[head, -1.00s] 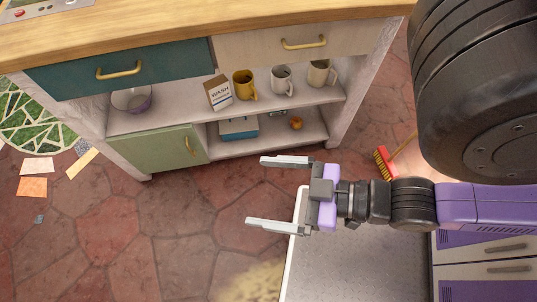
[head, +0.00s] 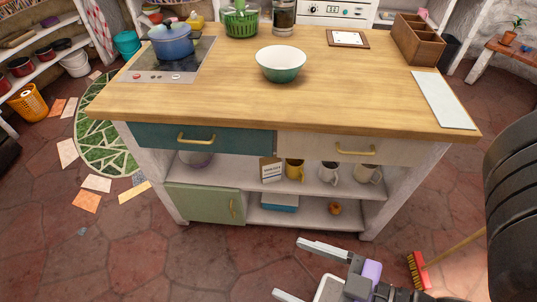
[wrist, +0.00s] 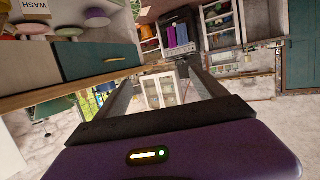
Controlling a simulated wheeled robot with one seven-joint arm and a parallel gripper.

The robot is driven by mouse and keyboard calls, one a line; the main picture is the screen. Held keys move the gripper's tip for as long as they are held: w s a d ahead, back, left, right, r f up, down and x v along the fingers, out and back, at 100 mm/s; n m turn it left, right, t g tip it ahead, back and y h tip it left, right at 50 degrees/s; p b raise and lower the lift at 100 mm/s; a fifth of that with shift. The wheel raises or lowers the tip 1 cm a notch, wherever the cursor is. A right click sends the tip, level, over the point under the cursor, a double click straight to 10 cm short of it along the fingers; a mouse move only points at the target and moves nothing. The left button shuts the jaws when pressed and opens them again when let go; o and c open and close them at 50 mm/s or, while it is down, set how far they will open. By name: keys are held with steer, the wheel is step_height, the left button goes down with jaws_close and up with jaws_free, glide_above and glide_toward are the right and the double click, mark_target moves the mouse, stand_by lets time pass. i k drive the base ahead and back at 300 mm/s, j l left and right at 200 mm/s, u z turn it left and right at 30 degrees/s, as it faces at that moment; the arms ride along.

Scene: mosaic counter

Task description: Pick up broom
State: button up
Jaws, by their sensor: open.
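The broom (head: 418,271) shows at the lower right of the head view. It has a red head with yellow bristles, and a wooden handle that runs up to the right until my dark arm part hides it. The head rests at the floor. My gripper (head: 288,268) is at the bottom of the head view, left of the broom and apart from it. Its two grey fingers are spread, point left and hold nothing. In the wrist view the fingers frame empty space, and I cannot make out the broom there.
A kitchen island (head: 230,105) stands ahead, with a green bowl (head: 281,64), a blue pot (head: 171,42) and a wooden organizer (head: 419,39) on top. Mugs stand on its shelf. The floor left of my gripper is mostly clear.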

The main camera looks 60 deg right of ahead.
mark_target(423, 280)
steer(key=k+l, duration=0.15)
steer(key=k, duration=0.45)
steer(key=k+l+z, duration=0.1)
steer(key=k, duration=0.45)
steer(key=k+l+z, duration=0.15)
steer(key=k+l, duration=2.05)
steer(key=k, duration=0.05)
